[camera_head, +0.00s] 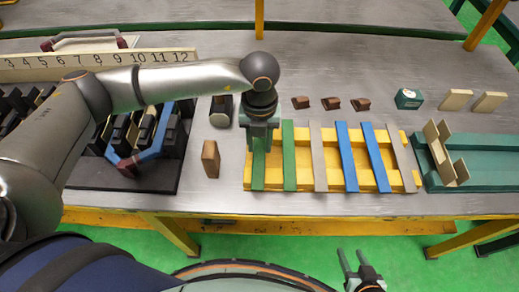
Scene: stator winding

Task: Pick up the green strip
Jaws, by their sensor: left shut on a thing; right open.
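Two green strips lie across the yellow rack on the table. The left green strip (259,171) is at the rack's left end, and its upper part is hidden by my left gripper (261,143). My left gripper points down and is shut on this strip, which still lies along the rack. The other green strip (289,155) is just to the right, apart from the gripper. My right gripper (357,256) is open and empty, low in the view in front of the table's front edge.
The yellow rack (329,170) also carries a grey strip (318,155) and blue strips (347,156). A brown block (211,158) stands left of it. A dark slotted fixture (160,178) with a numbered rail (40,66) is further left. A green tray (490,173) is at right.

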